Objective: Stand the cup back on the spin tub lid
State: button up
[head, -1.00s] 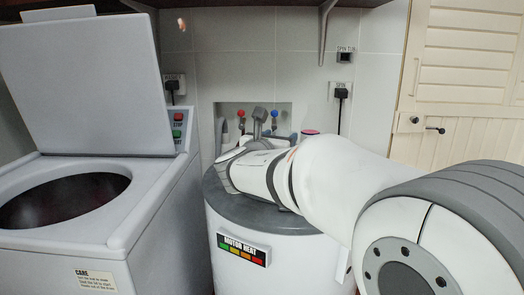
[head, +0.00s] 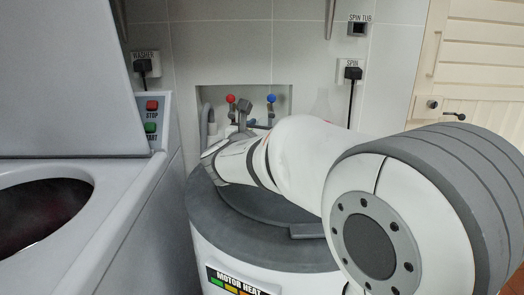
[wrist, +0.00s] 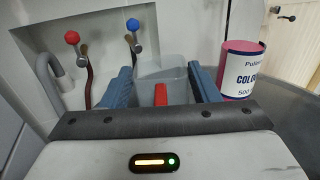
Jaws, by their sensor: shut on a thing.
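In the wrist view my gripper (wrist: 160,72) is shut on a grey cup-like thing (wrist: 178,76), with a finger on each side of it. A red upright part (wrist: 160,95), perhaps its handle, shows in front of it. Its base is hidden, so I cannot tell whether it touches anything below. In the head view my arm lies across the round grey spin tub lid (head: 258,208) on the white tub.
A pink and white can (wrist: 243,70) stands right of my fingers. Red (wrist: 72,38) and blue (wrist: 133,25) taps sit in a wall recess behind. The washer (head: 125,215) is left of the tub, lid raised. A louvred door (head: 475,70) is at right.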

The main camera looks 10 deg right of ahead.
notch_tip(320, 180, down, 5)
jog(key=shift+f+b, duration=0.15)
jog(key=shift+b, duration=0.75)
jog(key=shift+s, duration=0.1)
jog(key=o, duration=1)
